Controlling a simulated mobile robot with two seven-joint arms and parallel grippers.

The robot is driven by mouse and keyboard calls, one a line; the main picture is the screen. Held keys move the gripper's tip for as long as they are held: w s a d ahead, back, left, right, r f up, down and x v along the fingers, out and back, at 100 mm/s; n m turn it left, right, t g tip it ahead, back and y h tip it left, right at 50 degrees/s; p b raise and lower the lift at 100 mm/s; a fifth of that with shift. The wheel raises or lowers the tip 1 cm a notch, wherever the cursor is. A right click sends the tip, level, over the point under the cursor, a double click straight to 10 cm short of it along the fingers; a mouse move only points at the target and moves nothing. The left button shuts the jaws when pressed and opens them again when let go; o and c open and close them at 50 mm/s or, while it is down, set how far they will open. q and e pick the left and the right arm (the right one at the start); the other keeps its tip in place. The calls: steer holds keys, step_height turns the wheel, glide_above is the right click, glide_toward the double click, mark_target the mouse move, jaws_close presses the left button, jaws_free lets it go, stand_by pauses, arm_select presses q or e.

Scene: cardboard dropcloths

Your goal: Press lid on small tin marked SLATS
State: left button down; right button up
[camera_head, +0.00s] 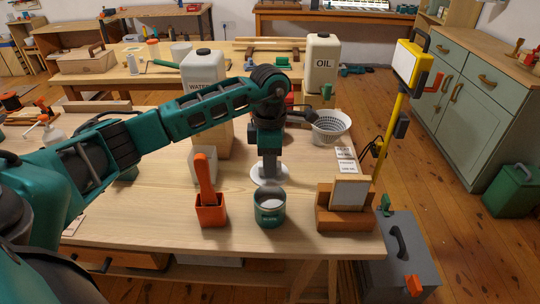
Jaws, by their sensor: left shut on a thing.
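The small tin (270,213) is dark green with a pale label too small to read surely. It stands upright near the front edge of the table, its top open and something pale inside. My left gripper (269,174) points down just behind the tin and is shut on a round white lid (257,178). The lid lies roughly flat and apart from the tin's rim. Whether it touches the table is unclear. The fingertips are partly hidden. My right gripper is not in view.
An orange-red pot (210,215) with an upright handle stands left of the tin. A wooden box with a white card (350,193) stands right. Behind are a white basket (331,127), a water canister (203,68) and an oil canister (322,62). Bare tabletop (140,215) lies left.

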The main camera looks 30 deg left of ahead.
arm_select(q)
steer(key=shift+f+b, duration=2.2)
steer(key=shift+f, duration=1)
steer(key=shift+f, duration=0.15)
steer(key=shift+c, duration=1.9)
jaws_free()
steer(key=shift+r+p, duration=2.3)
steer(key=shift+r, duration=1.25)
